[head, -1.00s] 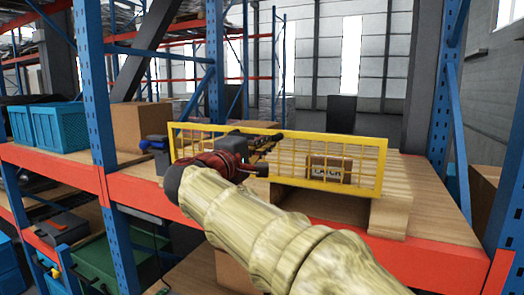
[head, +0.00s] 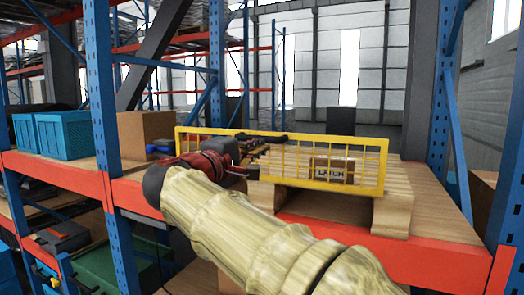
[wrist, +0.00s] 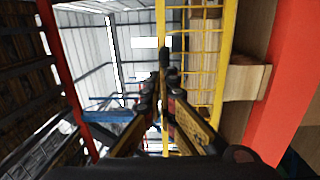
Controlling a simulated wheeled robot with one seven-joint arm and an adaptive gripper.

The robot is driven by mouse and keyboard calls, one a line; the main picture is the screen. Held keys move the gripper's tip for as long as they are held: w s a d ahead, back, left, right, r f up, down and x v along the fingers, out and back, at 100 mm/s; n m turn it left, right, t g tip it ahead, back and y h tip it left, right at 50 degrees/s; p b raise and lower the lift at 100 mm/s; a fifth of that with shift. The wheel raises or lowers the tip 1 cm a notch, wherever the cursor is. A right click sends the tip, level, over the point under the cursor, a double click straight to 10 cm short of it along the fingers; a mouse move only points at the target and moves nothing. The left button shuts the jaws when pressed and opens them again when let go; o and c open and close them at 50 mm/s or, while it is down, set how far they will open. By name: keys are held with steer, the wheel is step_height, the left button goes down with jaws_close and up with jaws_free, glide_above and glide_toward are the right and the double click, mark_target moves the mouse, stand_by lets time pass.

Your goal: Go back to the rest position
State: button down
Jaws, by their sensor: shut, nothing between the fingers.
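My gripper (head: 250,173) is at the end of my arm, in front of the left part of a yellow mesh panel (head: 375,165). Its fingers are together and hold nothing. In the wrist view the finger pair (wrist: 164,75) reaches up the middle of the picture, with a yellow bar of the panel (wrist: 219,85) running behind and to the right. I cannot tell whether the fingertips touch the panel.
The panel stands at the front of a wooden pallet (head: 390,215) on an orange-beamed shelf. A small box marked LATCH (head: 333,170) is behind the mesh. Blue rack posts (head: 101,90) flank the bay. A cardboard box (head: 146,138) and blue crates (head: 65,133) stand left.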

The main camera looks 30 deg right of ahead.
steer(key=b+v, duration=0.1)
steer(key=v, duration=0.6)
steer(key=a+f+n+g+y+b, duration=0.15)
steer(key=f+y, duration=0.25)
steer(key=f, duration=0.8)
steer(key=a+f+y+b, duration=0.1)
steer(key=a+f+y, duration=0.25)
steer(key=f, duration=0.85)
steer(key=s+a+f+m+g+y+b, duration=0.1)
steer(key=s+f+b, duration=0.5)
steer(key=f, duration=0.7)
steer(key=s+f+m+g+y+b, duration=0.1)
steer(key=s+f+m+y+b, duration=0.3)
steer(key=s+f, duration=0.6)
steer(key=s+a+f+m+g+y+b, duration=0.1)
steer(key=s+f+m+y+b, duration=0.2)
steer(key=s+f+b, duration=0.5)
step_height(320, 180, down, 9)
steer(key=shift+a+r+b, duration=0.1)
steer(key=shift+a+b, duration=0.2)
steer(key=shift+b, duration=0.05)
